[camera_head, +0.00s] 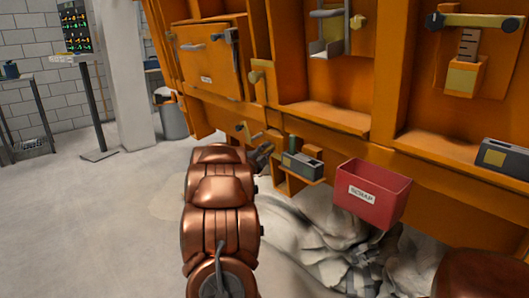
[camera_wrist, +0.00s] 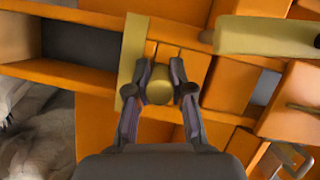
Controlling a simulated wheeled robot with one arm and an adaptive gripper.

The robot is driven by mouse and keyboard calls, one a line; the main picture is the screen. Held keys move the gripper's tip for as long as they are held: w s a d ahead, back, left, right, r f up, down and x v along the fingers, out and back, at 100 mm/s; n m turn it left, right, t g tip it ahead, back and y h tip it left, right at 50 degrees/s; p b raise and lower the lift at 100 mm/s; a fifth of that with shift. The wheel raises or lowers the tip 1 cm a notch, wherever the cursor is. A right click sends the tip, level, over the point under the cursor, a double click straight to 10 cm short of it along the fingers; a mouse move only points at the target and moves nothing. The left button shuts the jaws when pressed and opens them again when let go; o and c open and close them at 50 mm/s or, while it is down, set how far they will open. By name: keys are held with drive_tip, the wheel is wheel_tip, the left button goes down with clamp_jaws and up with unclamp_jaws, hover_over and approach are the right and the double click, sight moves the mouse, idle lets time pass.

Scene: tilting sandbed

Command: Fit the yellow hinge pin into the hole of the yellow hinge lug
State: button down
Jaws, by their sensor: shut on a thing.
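In the wrist view my gripper (camera_wrist: 159,92) is shut on a yellow round-ended piece, which looks like the yellow hinge pin (camera_wrist: 159,91); its end shows between the two fingertips. A flat yellow plate (camera_wrist: 131,60) stands just left of and behind it; I cannot tell whether this is the hinge lug, and no hole is visible. In the head view my gripper (camera_head: 263,152) is at the end of my copper arm, close to the orange frame, and the pin in it cannot be made out. A small yellow part (camera_head: 242,130) shows just beyond the gripper.
The orange frame (camera_head: 340,116) fills the right side. A grey box (camera_head: 302,165) on a ledge and a red SCRAP bin (camera_head: 372,194) are right of my gripper. In the wrist view a yellow bar (camera_wrist: 265,36) is at upper right. The floor at left is clear.

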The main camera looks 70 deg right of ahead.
drive_tip(key=shift+s+d+r, duration=0.1)
drive_tip(key=shift+d, duration=0.05)
idle(0.4)
drive_tip(key=w+a+f, duration=0.1)
drive_tip(key=w+a, duration=0.3)
drive_tip(key=a, duration=0.3)
drive_tip(key=shift+w+a+f, duration=0.25)
drive_tip(key=shift+a+f, duration=0.05)
drive_tip(key=shift+f, duration=0.05)
idle(1.2)
drive_tip(key=shift+a+r+p, duration=0.1)
drive_tip(key=shift+r+p, duration=0.05)
drive_tip(key=shift+p, duration=0.3)
drive_tip(key=p, duration=0.2)
drive_tip(key=a+p, duration=0.1)
drive_tip(key=p, duration=0.1)
drive_tip(key=shift+w+a+f, duration=0.1)
drive_tip(key=shift+w+f, duration=0.2)
drive_tip(key=shift+w, duration=0.05)
